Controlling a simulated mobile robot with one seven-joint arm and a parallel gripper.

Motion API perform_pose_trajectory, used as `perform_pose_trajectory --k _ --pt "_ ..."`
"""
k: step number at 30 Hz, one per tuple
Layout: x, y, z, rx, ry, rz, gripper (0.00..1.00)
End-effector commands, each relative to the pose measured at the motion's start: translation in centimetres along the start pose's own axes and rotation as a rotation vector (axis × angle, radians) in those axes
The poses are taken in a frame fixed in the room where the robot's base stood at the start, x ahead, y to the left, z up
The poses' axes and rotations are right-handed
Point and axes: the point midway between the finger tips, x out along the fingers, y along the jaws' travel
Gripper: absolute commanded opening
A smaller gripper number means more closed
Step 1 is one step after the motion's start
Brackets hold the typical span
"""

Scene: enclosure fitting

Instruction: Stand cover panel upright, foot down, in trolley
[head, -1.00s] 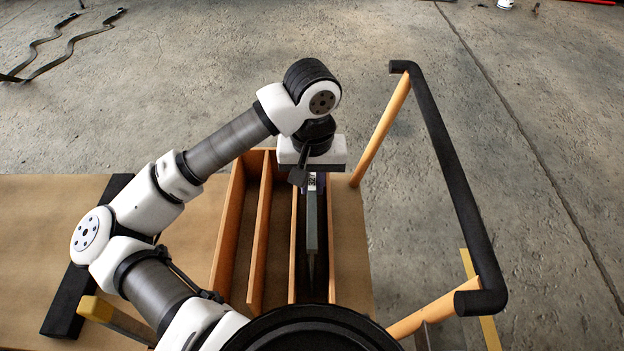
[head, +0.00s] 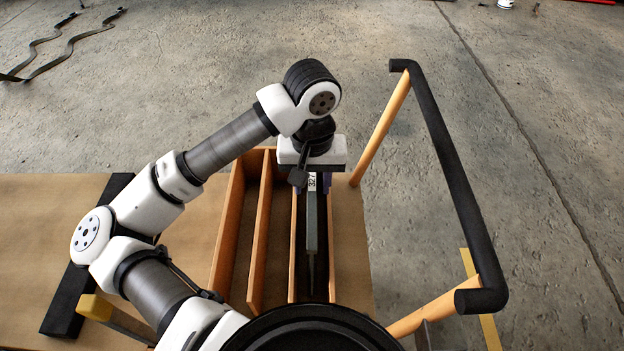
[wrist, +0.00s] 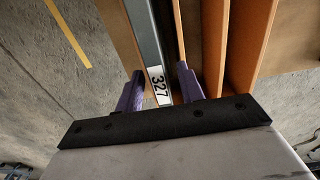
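The cover panel (head: 311,228) is a thin grey plate with a white label reading 327. It stands on edge in the rightmost slot of the trolley (head: 228,232), and its top edge runs along the slot. Its lower edge and foot are hidden. My gripper (wrist: 159,75) is over the panel's far end. Its purple fingers are on either side of the label (wrist: 157,86) in the wrist view, with gaps visible between them and the panel, so it is open.
Orange dividers (head: 260,230) form slots to the left, which look empty. The trolley's black handle (head: 445,170) on orange posts rises to the right. A black bar (head: 85,270) lies on the deck at left.

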Motion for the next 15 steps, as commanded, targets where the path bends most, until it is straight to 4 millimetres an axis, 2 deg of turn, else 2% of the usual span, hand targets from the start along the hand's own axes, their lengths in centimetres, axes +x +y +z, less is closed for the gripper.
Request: perform_pose_trajectory --k 5,15 --pt "-2.0 -0.1 -0.1 0.000 0.004 -0.004 0.38" --pt "-9.2 -0.1 -0.1 -0.001 0.004 -0.004 0.38"
